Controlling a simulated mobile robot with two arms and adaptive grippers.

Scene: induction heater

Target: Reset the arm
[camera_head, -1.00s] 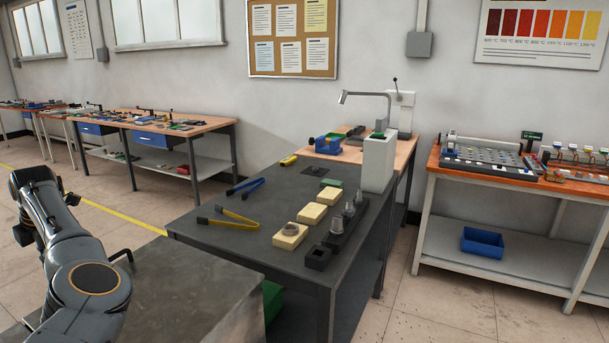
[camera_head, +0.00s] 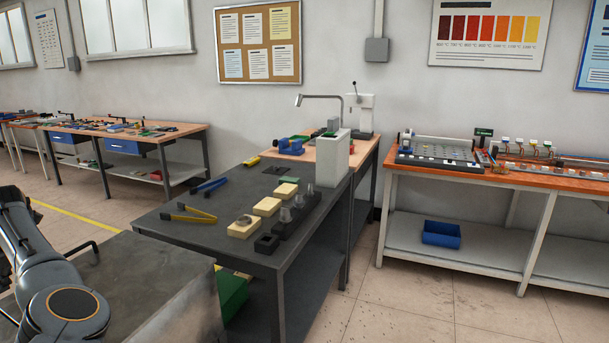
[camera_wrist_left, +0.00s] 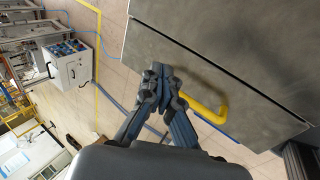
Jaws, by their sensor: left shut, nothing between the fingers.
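My left arm (camera_head: 62,305) comes in at the lower left of the head view. Its gripper is cut off or hidden there. In the left wrist view my left gripper (camera_wrist_left: 158,78) is shut and empty. Its fingertips appear in front of a grey metal panel (camera_wrist_left: 215,60) with a yellow handle (camera_wrist_left: 215,112). I cannot tell whether they touch it. My right gripper is in neither view.
A dark workbench (camera_head: 205,233) holds yellow tongs (camera_head: 188,216), blue tongs (camera_head: 208,185), pale yellow blocks (camera_head: 266,206) and a white box-shaped unit (camera_head: 335,160). A grey metal surface (camera_head: 130,270) lies beside my left arm. An orange-topped bench (camera_head: 460,175) stands at right.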

